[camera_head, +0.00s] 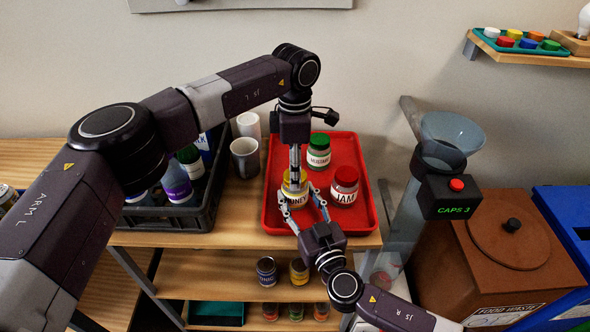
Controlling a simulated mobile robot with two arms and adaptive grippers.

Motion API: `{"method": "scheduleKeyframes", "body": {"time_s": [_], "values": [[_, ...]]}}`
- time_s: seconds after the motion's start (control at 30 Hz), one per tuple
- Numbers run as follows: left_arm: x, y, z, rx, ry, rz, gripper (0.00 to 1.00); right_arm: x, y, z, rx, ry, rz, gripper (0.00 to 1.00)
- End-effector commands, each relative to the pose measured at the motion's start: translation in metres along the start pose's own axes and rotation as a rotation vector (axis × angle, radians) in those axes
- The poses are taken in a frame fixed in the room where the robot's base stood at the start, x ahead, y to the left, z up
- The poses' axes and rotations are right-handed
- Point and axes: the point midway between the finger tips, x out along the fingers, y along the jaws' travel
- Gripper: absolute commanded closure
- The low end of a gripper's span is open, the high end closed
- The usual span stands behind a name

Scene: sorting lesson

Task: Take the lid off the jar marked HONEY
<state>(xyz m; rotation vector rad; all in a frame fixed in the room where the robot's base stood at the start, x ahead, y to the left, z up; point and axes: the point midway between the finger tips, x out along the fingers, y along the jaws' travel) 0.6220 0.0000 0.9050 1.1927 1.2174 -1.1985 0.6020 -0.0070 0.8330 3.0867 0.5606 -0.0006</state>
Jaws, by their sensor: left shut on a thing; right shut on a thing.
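The HONEY jar (295,197) stands upright on the red tray (270,215), with a yellow lid (289,180) at its top. My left gripper (295,174) reaches down from above and is shut on the lid. My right gripper (302,202) comes from the front and is shut around the jar's body. The fingers hide parts of the jar and lid, and I cannot see a gap between them.
The JAM jar (344,187) with a red lid stands close on the right. The MUSTARD jar (319,152) with a green lid stands behind. A grey cup (245,158) and a dark crate (195,219) are left of the tray. The tray's right front is clear.

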Motion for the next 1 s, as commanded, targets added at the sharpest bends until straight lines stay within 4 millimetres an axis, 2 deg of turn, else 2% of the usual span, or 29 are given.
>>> {"method": "scheduleKeyframes", "body": {"time_s": [1.0], "values": [[-0.0020,0.0017,-0.0007,-1.791,-0.008,0.005,0.89,-0.0004,-0.0013,-0.0001,-0.001,0.000,-0.003,1.00]]}}
